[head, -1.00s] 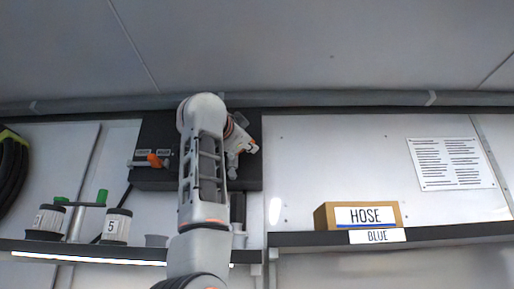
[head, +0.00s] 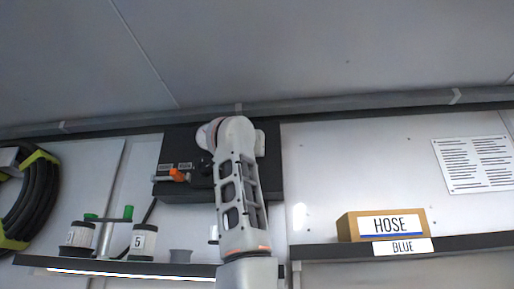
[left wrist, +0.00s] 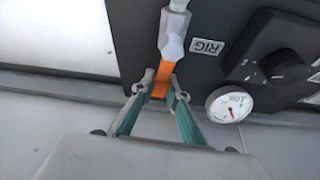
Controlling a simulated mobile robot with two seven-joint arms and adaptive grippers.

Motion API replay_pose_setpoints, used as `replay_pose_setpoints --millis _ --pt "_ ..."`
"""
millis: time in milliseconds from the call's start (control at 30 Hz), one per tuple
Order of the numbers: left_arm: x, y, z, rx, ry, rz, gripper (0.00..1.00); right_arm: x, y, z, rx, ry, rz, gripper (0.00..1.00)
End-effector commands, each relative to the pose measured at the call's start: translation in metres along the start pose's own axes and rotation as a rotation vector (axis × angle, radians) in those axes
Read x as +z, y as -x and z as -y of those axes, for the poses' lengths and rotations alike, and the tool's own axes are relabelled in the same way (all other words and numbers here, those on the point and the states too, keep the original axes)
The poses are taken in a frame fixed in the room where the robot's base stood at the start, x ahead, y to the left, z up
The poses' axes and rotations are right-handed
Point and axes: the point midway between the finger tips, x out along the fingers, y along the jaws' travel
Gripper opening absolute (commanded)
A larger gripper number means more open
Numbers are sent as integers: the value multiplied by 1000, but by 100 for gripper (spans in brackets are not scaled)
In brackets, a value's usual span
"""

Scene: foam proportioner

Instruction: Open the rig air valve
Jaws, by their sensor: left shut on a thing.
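In the left wrist view, the rig air valve has a silver body (left wrist: 174,35) and an orange handle (left wrist: 164,75), beside a RIG label (left wrist: 207,47) that looks upside down. The handle is roughly in line with the silver body. My left gripper (left wrist: 160,90) is shut on the orange handle, with one finger on each side. In the head view my left arm covers this valve and the gripper. Another orange handle (head: 178,175) shows on the left of the black panel (head: 270,165). My right gripper is not in view.
A gauge (left wrist: 228,105) and a black knob (left wrist: 285,65) sit close beside the valve. A coiled hose (head: 35,200) hangs at far left.

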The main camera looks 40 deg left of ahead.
Motion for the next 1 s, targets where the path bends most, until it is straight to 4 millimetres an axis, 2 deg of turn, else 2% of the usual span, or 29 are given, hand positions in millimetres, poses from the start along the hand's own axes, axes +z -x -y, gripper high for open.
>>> replay_pose_setpoints --millis 300,767,800,833,1000 --pt "2 0 5 -35 81 5 0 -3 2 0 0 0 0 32" --pt "3 0 6 -39 91 7 0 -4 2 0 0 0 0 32" --pt "3 0 6 -39 91 7 22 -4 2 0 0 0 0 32" --pt "3 0 6 -39 91 7 30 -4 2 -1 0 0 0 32" --pt "2 0 6 -39 91 5 32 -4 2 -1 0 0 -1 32"
